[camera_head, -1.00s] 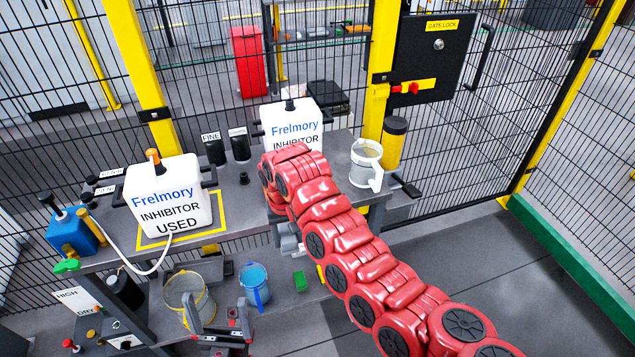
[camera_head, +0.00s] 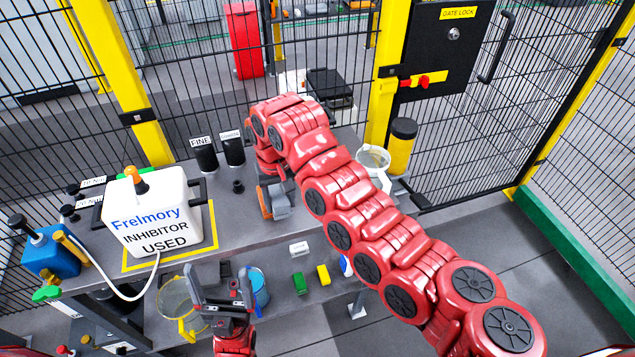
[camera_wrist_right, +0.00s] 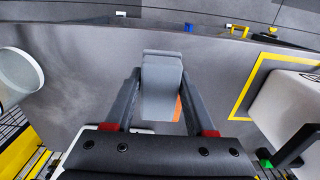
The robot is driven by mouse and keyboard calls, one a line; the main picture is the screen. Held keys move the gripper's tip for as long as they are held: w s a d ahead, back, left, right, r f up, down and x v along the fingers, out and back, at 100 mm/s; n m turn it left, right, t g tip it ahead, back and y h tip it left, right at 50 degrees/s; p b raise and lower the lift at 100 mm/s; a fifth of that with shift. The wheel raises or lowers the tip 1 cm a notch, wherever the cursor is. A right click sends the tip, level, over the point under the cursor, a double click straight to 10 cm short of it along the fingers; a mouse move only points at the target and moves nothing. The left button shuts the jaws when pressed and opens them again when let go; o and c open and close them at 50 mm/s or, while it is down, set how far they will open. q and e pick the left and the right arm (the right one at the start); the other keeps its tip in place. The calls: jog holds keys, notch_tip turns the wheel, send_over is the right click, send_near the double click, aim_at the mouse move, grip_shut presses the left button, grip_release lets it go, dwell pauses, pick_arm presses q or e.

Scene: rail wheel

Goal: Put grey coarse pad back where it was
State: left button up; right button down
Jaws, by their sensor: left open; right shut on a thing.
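My right gripper (camera_head: 274,196) is shut on a grey block-shaped pad (camera_wrist_right: 162,88), which sits between its two fingers in the right wrist view. An orange patch shows beside the pad's lower right side. The gripper hangs over the grey bench top (camera_head: 235,240), near its front edge; the exact height is hard to tell. My left gripper (camera_head: 221,290) is open and empty, fingers up, in front of the lower shelf. On that shelf lie a green pad (camera_head: 300,283), a yellow pad (camera_head: 323,274) and a white piece (camera_head: 299,249).
The white USED inhibitor can (camera_head: 155,212) stands in a yellow outline on the bench left. Black FINE (camera_head: 204,155) and second (camera_head: 232,149) holders stand at the back. A clear jug (camera_head: 373,160) is right of my arm. A yellow-rimmed bucket (camera_head: 178,297) and blue bucket (camera_head: 260,288) stand low.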

jog(key=w+d, duration=0.2)
jog(key=d, duration=0.1)
jog(key=w+d+p, duration=0.1)
jog(key=w+d, duration=0.2)
jog(key=w+d+p, duration=0.1)
jog(key=w+d, duration=0.1)
jog(key=w, duration=0.1)
jog(key=shift+d+f, duration=0.4)
jog(key=shift+f+p, duration=0.3)
jog(key=shift+p, duration=0.1)
notch_tip(320, 180, down, 2)
jog(key=shift+f+p, duration=0.2)
jog(key=shift+p, duration=0.1)
jog(key=shift+f, duration=0.35)
jog(key=shift+f, duration=0.2)
jog(key=shift+c, duration=1.2)
grip_release()
